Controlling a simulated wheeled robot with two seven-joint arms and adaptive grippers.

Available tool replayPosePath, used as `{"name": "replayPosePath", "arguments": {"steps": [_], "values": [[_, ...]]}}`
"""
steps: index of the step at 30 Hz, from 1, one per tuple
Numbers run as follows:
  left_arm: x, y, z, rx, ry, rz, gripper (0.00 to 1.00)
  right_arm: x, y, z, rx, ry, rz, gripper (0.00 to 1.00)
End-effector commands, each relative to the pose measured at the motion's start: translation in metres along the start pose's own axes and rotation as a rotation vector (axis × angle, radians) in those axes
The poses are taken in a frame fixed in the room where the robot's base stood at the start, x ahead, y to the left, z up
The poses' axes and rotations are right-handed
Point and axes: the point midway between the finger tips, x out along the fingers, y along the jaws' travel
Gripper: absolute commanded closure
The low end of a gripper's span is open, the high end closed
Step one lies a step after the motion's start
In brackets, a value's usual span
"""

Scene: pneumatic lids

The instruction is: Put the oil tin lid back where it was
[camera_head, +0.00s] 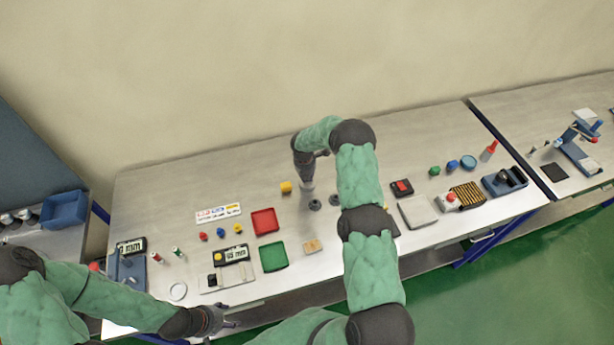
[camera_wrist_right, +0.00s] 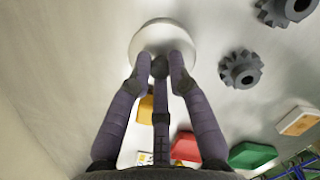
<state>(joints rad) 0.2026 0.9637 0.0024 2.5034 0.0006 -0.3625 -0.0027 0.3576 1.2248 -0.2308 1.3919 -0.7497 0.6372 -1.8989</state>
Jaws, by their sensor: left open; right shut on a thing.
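My right gripper (camera_head: 307,184) is over the back middle of the table. In the right wrist view its fingertips (camera_wrist_right: 160,66) are shut on a round pale grey lid (camera_wrist_right: 160,31). The lid looks like a smooth disc, and the fingers cover its near edge. In the head view only a small grey part of it shows under the gripper. I cannot tell whether the lid touches the table. I cannot pick out the oil tin for certain in either view. My left gripper (camera_head: 217,322) is open and empty at the table's front left edge.
Red (camera_head: 265,221) and green (camera_head: 273,256) trays lie further left. My right arm hides part of the table's middle.

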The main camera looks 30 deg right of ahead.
Motion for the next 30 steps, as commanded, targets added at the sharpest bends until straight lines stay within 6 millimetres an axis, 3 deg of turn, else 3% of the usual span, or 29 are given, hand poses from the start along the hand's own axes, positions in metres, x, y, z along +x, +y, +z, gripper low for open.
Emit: {"name": "replayPosePath", "arguments": {"steps": [8, 9, 11, 23, 27, 30], "values": [[0.008, -0.003, 0.0, 0.0, 0.0, 0.0, 0.4, 0.006, 0.0, -0.001, 0.0, -0.001, 0.001, 1.0], [0.007, -0.003, 0.0, 0.0, 0.0, 0.0, 0.4, 0.005, 0.0, -0.001, 0.0, 0.0, 0.0, 0.69], [0.007, -0.002, 0.0, 0.0, 0.0, 0.0, 0.4, 0.005, 0.0, -0.001, 0.0, 0.0, 0.0, 0.57], [0.004, -0.001, 0.0, 0.0, 0.0, 0.0, 0.4, 0.003, 0.0, -0.001, 0.0, 0.0, 0.0, 0.57], [-0.006, 0.002, 0.0, 0.0, 0.0, 0.0, 0.4, -0.006, 0.0, 0.001, 0.0, 0.001, 0.0, 0.57], [0.001, 0.0, 0.0, 0.0, 0.001, 0.0, 0.4, -0.018, 0.001, 0.001, 0.001, -0.002, 0.002, 0.57]]}}
